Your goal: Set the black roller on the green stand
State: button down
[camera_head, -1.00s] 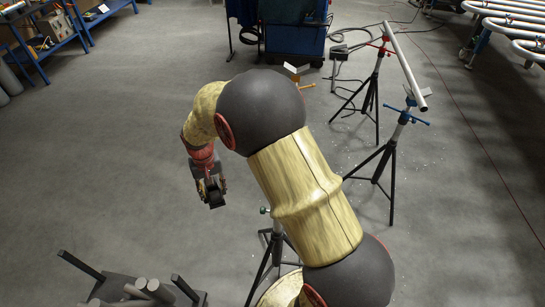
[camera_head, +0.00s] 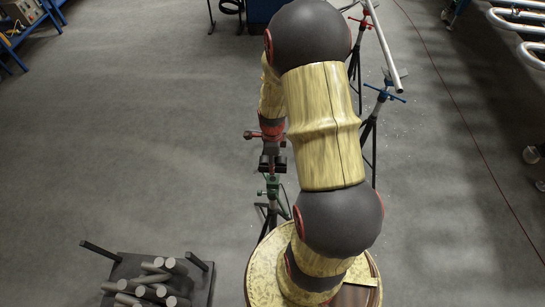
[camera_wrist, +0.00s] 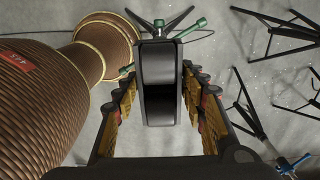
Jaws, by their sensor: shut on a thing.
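The black roller (camera_wrist: 158,85) is a dark, glossy wheel-like piece, upright between the fingers of my gripper (camera_wrist: 160,100) in the wrist view. My gripper is shut on it and also shows in the head view (camera_head: 272,160), small and dark, so the roller's outline is hard to separate there. The green stand (camera_head: 273,188) is a dark-legged tripod with a green head, just below my gripper in the head view. In the wrist view its green knobs (camera_wrist: 197,27) show on both sides of the roller, which hides its middle. I cannot tell whether roller and stand touch.
A red stand (camera_head: 354,22) and a blue stand (camera_head: 384,90) hold a pale pipe (camera_head: 384,45) to the right of my arm. A dark rack of grey cylinders (camera_head: 158,275) stands at lower left. The floor (camera_head: 130,130) at left is clear.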

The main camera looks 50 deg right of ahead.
jog(key=shift+f+b, duration=1.7)
jog(key=shift+f, duration=0.65)
jog(key=shift+f, duration=0.35)
jog(key=shift+f+b, duration=1.1)
jog(key=shift+f, duration=0.1)
jog(key=shift+f+b, duration=0.5)
jog(key=shift+f, duration=0.25)
jog(key=shift+a+f, duration=0.1)
jog(key=c, duration=1)
grip_release()
notch_tip(320, 180, up, 12)
